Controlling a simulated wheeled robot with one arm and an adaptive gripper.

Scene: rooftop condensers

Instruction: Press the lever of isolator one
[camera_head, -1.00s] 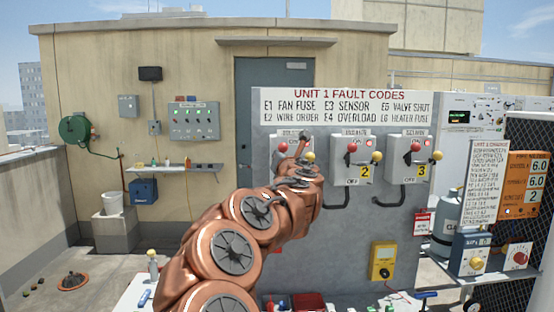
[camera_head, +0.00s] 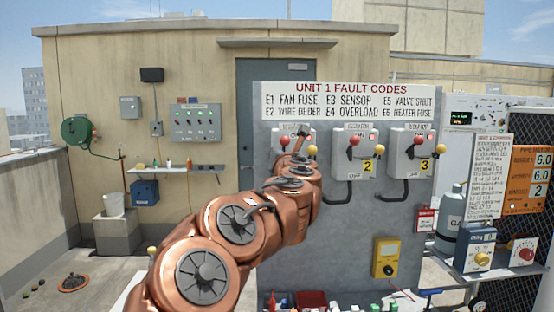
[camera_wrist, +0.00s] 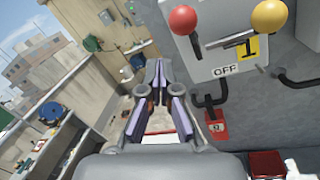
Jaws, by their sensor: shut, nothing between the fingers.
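Isolator one (camera_wrist: 225,50) is the grey box marked 1 at the upper right of the wrist view. It has a red ball (camera_wrist: 183,20), a yellow ball (camera_wrist: 270,17) on a grey bar, and an OFF label below. In the head view its box (camera_head: 281,138) is the leftmost of three on the grey panel, partly hidden by my arm. My gripper (camera_wrist: 160,85) is shut and empty, with purple-grey fingers. In the wrist view it lies to the left of and below the balls, apart from them in the picture. In the head view my arm hides most of it.
Isolators two (camera_head: 354,155) and three (camera_head: 411,155) stand to the right on the panel (camera_head: 335,225). Black conduits (camera_head: 338,195) hang below them. A yellow meter (camera_head: 385,257) is mounted lower down. A mesh cage (camera_head: 515,240) stands at the right.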

